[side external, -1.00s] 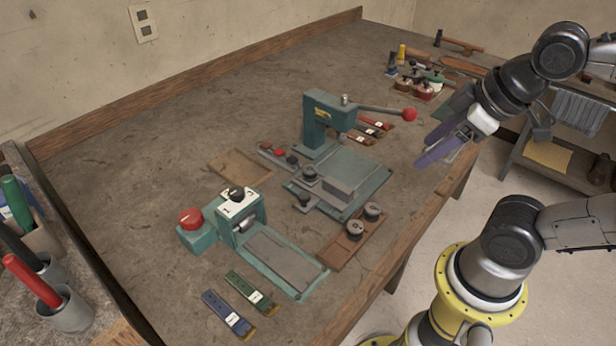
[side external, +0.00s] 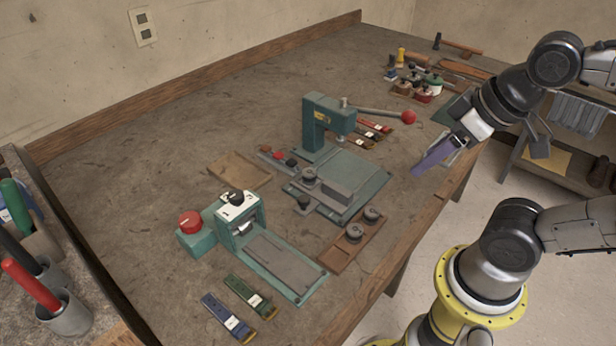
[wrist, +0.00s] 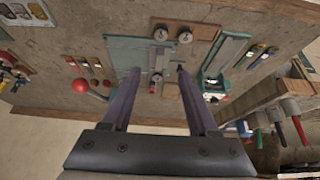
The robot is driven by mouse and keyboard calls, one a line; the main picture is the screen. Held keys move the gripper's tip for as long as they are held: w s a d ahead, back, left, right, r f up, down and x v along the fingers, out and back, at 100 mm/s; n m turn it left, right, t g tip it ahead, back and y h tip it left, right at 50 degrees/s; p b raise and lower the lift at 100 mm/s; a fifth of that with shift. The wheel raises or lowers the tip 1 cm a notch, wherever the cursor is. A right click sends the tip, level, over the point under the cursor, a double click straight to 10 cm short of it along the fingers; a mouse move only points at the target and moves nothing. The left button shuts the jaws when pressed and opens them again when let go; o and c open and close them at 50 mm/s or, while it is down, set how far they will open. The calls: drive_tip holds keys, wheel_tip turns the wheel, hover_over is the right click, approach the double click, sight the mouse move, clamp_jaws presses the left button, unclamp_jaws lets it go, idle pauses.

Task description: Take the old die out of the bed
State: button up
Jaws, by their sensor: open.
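The teal press (side external: 325,122) stands mid-table with a lever ending in a red ball. Its flat teal bed (side external: 368,178) carries a grey rectangular block (side external: 337,192). I cannot tell for certain whether this block is the old die. A dark round knob (side external: 309,175) sits on a grey piece beside the block. My gripper (side external: 420,170), with purple fingers, is open and empty, above and to the right of the bed near the table edge. In the wrist view the open fingers (wrist: 159,70) point toward the bed (wrist: 125,52), well apart from it.
A second teal machine (side external: 240,218) stands at left, near blue and green strips (side external: 248,293). Red strips (side external: 375,128) lie behind the press. An empty wooden tray (side external: 240,169) lies behind the second machine.

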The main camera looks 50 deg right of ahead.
drive_tip(key=shift+o, duration=1.4)
